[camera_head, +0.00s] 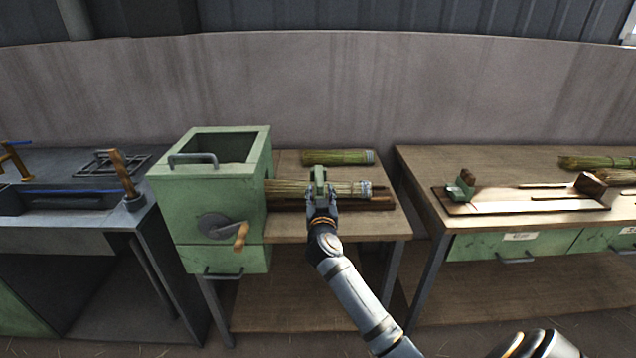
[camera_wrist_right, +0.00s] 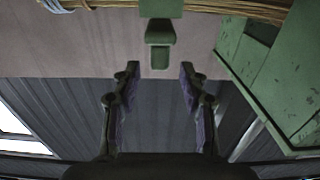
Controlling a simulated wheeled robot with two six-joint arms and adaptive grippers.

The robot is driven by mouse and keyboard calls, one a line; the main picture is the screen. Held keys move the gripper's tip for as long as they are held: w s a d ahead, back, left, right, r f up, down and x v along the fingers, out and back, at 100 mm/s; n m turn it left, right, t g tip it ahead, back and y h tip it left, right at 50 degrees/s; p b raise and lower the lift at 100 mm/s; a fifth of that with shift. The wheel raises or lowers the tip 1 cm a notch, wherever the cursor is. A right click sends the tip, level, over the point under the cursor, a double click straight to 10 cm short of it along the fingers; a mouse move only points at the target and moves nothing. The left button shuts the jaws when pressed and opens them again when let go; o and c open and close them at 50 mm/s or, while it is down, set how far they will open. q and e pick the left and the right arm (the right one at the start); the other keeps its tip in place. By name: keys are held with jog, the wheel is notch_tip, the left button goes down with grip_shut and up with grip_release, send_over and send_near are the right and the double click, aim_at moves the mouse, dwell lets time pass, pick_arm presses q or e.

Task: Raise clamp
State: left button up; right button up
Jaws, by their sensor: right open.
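The green clamp (camera_head: 319,176) stands over a straw bundle (camera_head: 345,189) lying level on the bench, right of the green winding box. In the right wrist view the clamp's green tab (camera_wrist_right: 160,55) hangs just beyond my fingertips, in line with the gap between them. My right gripper (camera_head: 321,208) is at the near side of the clamp. In the wrist view its two fingers (camera_wrist_right: 160,72) are apart with nothing between them. In the head view the gripper hides the clamp's lower part. My left gripper is not in view.
The green winding box (camera_head: 208,205) with a wooden-handled crank (camera_head: 241,237) stands left of the clamp. A second straw bundle (camera_head: 337,157) lies behind on the bench. A dark metal bench (camera_head: 60,238) is at left, and another wooden table (camera_head: 425,172) at right, across a gap.

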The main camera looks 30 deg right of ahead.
aim_at(320, 177)
jog(key=x, duration=0.5)
jog(key=shift+w+d, duration=0.15)
jog(key=shift+w, duration=0.2)
jog(key=shift+c, duration=0.3)
grip_shut()
